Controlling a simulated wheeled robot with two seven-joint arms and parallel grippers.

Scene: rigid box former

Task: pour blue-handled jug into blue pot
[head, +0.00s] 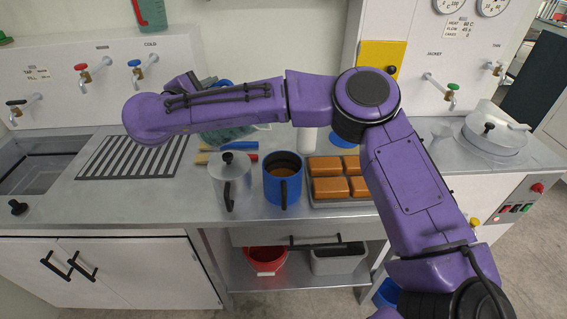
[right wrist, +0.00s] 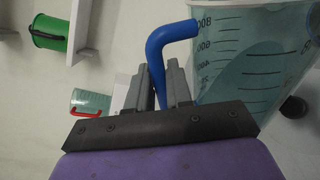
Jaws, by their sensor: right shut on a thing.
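The blue-handled jug (right wrist: 245,75) is clear with a printed scale and holds teal liquid. My right gripper (right wrist: 165,85) is shut on its blue handle (right wrist: 160,50) in the right wrist view. In the head view, my purple right arm covers much of the jug, and a teal part of it (head: 225,136) shows below the forearm. The blue pot (head: 271,186) stands on the counter, to the right of and nearer than the jug, with a black handle toward me and brown contents. I cannot tell whether the jug touches the counter. My left gripper is not in view.
A grey lidded pot (head: 231,183) stands left of the blue pot. A tray (head: 345,203) of orange-brown blocks lies to its right. A drying grid (head: 128,160) and a sink (head: 40,165) are further left. The counter's front strip is clear.

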